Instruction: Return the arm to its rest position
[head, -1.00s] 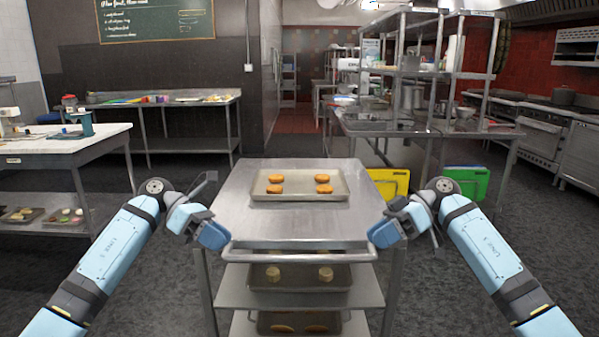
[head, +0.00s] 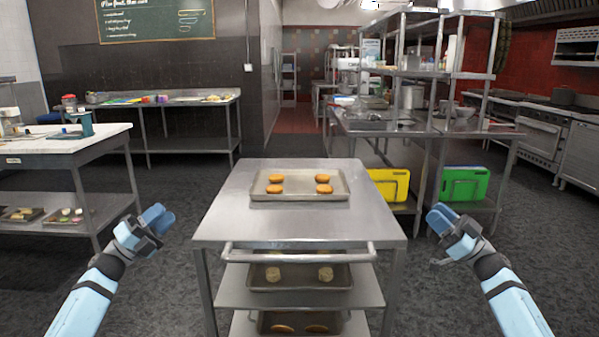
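My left gripper (head: 160,218) is in the air to the left of the metal cart (head: 225,225), with its blue fingertips pointing up and towards the cart. My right gripper (head: 439,217) is in the air to the right of the cart in a mirrored pose. Both are apart from the cart's handle bar (head: 298,257), and nothing shows in either one. The two blue fingers of each gripper look close together; any gap between them is too small to judge.
A tray (head: 300,198) with several orange-brown baked pieces lies on the cart top. More trays sit on its lower shelves. A white-topped table (head: 100,139) stands left, and a steel table with yellow (head: 389,184) and green boards (head: 465,184) stands right. Floor beside the cart is clear.

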